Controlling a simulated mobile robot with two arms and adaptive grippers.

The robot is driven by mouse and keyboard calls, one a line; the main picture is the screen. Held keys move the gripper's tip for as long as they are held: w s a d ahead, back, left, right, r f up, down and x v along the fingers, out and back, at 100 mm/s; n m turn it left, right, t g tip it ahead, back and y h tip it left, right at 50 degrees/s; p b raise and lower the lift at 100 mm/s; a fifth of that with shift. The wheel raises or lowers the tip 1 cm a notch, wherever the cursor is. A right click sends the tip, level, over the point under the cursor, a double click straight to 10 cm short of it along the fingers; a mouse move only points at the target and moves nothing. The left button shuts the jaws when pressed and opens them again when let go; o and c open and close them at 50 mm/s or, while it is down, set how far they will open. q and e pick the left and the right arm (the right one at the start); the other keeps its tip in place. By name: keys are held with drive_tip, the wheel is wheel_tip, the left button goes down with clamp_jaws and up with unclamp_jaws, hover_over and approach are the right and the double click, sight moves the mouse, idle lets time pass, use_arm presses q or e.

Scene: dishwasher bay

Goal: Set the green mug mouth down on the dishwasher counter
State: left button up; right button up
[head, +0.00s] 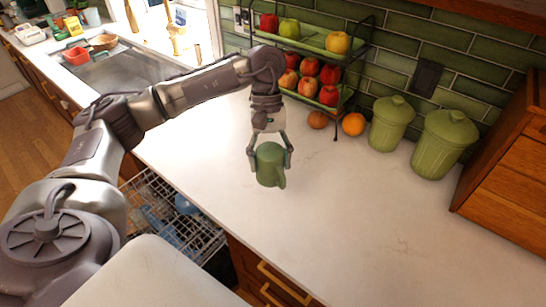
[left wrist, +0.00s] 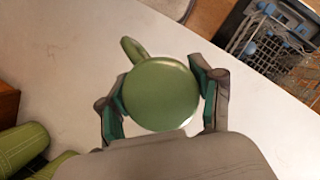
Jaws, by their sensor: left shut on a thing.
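The green mug (head: 269,172) is held in my left gripper (head: 270,158) over the dishwasher counter (head: 350,205). The fingers press on opposite sides of the mug. In the left wrist view its smooth closed base (left wrist: 162,94) faces the camera, so its mouth points down, and its handle (left wrist: 131,48) sticks out to the upper left between the fingers. The mouth is hidden, and I cannot tell whether the rim touches the counter. My right gripper is not in view.
A two-tier fruit rack (head: 325,95) stands against the tiled wall. An orange (head: 353,124), two green canisters (head: 391,125) and a wooden cabinet (head: 510,165) are to the right. The open dishwasher rack (head: 165,215) is below the counter's left edge. The counter's front right is clear.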

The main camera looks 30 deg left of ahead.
use_arm(q)
drive_tip(key=shift+s+f, duration=0.25)
drive_tip(key=shift+f, duration=0.2)
wheel_tip(320, 180, down, 8)
drive_tip(key=b, duration=0.4)
drive_tip(key=shift+w+f, duration=0.1)
wheel_tip(320, 180, down, 3)
drive_tip(key=b, duration=0.3)
drive_tip(key=shift+w+f, duration=0.1)
drive_tip(key=shift+f, duration=0.05)
drive_tip(key=shift+f+b, duration=1)
drive_tip(key=shift+b, duration=0.1)
drive_tip(key=shift+f+b, duration=0.6)
drive_tip(key=shift+b, duration=0.15)
drive_tip(key=o, duration=1.2)
drive_tip(key=shift+r, duration=0.1)
